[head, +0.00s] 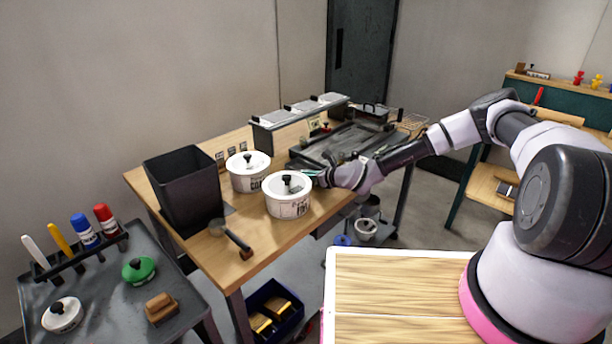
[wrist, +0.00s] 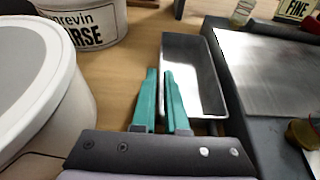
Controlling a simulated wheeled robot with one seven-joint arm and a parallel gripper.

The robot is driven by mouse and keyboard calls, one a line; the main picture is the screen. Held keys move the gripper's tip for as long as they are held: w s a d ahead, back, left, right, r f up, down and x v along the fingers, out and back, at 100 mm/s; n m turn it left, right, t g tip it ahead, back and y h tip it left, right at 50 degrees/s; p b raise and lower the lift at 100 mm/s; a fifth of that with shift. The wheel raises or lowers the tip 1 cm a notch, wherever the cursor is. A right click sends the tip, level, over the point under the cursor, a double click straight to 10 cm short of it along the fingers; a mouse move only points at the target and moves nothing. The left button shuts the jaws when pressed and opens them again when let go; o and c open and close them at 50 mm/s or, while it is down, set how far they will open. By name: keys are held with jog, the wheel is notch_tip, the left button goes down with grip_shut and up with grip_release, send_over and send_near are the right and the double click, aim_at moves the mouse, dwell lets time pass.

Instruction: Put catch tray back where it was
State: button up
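The catch tray (wrist: 206,62) is a dark grey, open, narrow metal tray in the wrist view, lying lengthwise beside the dark machine. My gripper (wrist: 161,72) has its teal fingers close together at the tray's left wall, one on each side of it, and looks shut on that wall. In the head view my gripper (head: 309,172) is just behind the front white pot, at the machine's left end. The tray cannot be made out clearly there. I cannot tell whether it touches the tabletop.
A white lidded pot (head: 288,197) stands close left of my gripper, with another pot (head: 248,171) behind it. The dark machine (head: 345,143) is to the right.

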jog(key=shift+o, duration=0.8)
jog(key=shift+r, duration=0.2)
